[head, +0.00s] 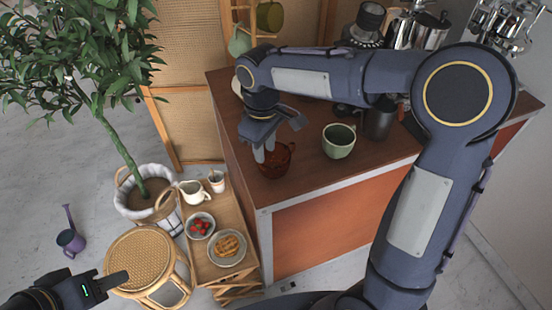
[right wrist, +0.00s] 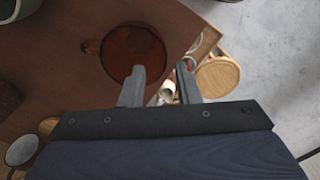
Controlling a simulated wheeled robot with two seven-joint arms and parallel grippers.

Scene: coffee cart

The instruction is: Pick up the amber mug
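The amber mug (head: 277,162) stands upright on the brown counter near its left front corner, partly hidden by my right gripper in the head view. My right gripper (head: 264,155) points down at the mug's left side. In the right wrist view the mug (right wrist: 133,50) shows its round rim, with its handle to the left.
A green mug (head: 339,141) stands right of the amber mug, with a dark cup (head: 378,124) beyond it. More mugs (head: 269,16) hang on a rack behind. A low wooden cart (head: 208,262) with bowls and a rattan stool (head: 140,258) stand left of the counter (head: 300,187).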

